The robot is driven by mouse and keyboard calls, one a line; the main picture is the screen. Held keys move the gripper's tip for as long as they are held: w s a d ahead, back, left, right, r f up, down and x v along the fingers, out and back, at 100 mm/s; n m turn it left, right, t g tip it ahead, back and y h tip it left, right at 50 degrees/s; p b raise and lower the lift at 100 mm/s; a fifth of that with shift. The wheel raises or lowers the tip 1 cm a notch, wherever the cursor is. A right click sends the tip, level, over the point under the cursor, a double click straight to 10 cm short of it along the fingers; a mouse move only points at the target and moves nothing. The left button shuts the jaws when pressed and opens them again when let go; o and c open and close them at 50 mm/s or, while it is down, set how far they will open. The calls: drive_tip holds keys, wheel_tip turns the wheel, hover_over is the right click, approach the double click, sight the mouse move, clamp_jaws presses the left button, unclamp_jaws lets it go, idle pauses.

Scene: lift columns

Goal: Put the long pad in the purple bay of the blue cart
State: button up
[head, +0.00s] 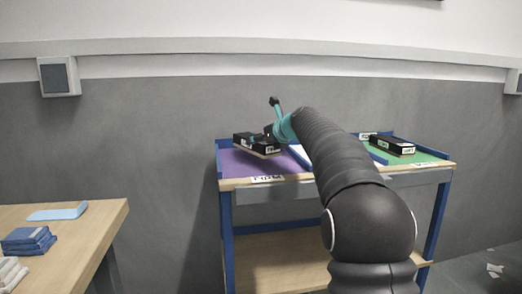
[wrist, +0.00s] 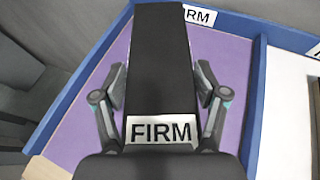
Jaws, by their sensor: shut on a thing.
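My gripper (wrist: 160,92) is shut on a long black pad (wrist: 160,55) with a white FIRM label, one finger on each side. In the head view the pad (head: 250,142) is over the purple bay (head: 234,163) at the left of the blue cart (head: 226,215). It looks slightly tilted there, with a pale lower edge. In the wrist view the purple floor (wrist: 92,112) shows on both sides of the pad. I cannot tell whether the pad touches the floor. My gripper (head: 268,137) is partly hidden by my arm in the head view.
Another black pad (head: 392,146) lies in the green bay (head: 428,158) at the right. A white bay (wrist: 290,120) lies between, mostly hidden by my arm in the head view. A wooden table (head: 95,220) at the left holds blue folded items (head: 28,240) and a light blue piece (head: 58,211).

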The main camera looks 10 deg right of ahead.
wheel_tip(320, 180, down, 3)
drive_tip(key=shift+r+b, duration=0.1)
drive_tip(key=shift+b, duration=0.35)
drive_tip(key=o, duration=1.6)
drive_tip(key=shift+c, duration=0.2)
drive_tip(key=v, duration=1.2)
drive_tip(key=shift+d, duration=0.1)
